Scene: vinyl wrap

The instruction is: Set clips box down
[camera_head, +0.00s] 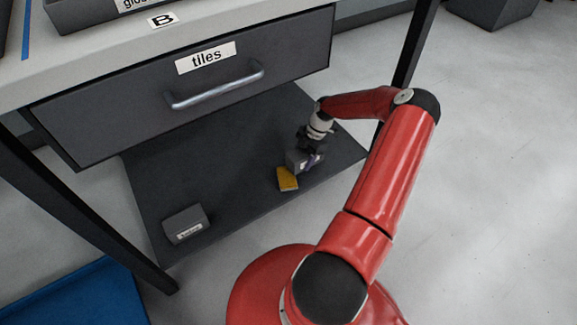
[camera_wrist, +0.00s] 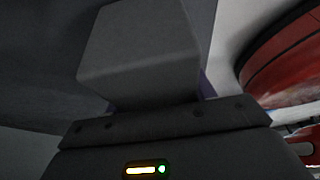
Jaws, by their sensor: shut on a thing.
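The clips box, a small grey box (camera_wrist: 140,45), fills the upper middle of the wrist view, held at my gripper (camera_wrist: 155,105). In the head view my gripper (camera_head: 306,155) is low over the dark lower shelf under the table, shut on the grey box (camera_head: 297,160). I cannot tell whether the box touches the shelf. No label on it is readable. The lower shelf (camera_head: 235,185) extends to both sides of the gripper.
A yellow object (camera_head: 287,179) lies on the shelf close in front of the held box. Another grey labelled box (camera_head: 186,224) stands at the shelf's front left. The closed tiles drawer (camera_head: 140,115) hangs above. A table leg (camera_head: 85,220) stands left; a blue object (camera_head: 75,295) is at lower left.

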